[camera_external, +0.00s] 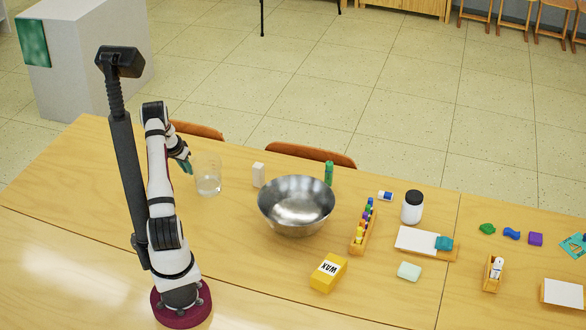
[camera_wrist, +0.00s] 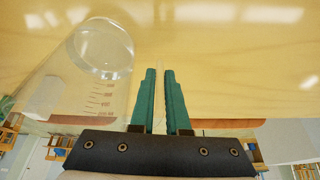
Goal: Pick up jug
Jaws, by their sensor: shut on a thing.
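The jug (camera_external: 208,177) is a clear measuring vessel near the left part of the wooden table. In the wrist view the jug (camera_wrist: 102,90), with printed graduation marks, fills the area left of the fingers. My gripper (camera_external: 187,166) is at the jug's left side in the external view. In the wrist view the green fingers of my gripper (camera_wrist: 160,72) are close together, with a thin clear part of the jug between them. The exact part gripped is hard to see because it is transparent. I cannot tell whether the jug's base touches the table.
A white block (camera_external: 258,175) and a large metal bowl (camera_external: 296,207) stand right of the jug. A green bottle (camera_external: 329,173) is behind the bowl. A yellow wax box (camera_external: 328,273) lies in front. Chairs (camera_external: 310,154) line the far table edge. The table's left end is clear.

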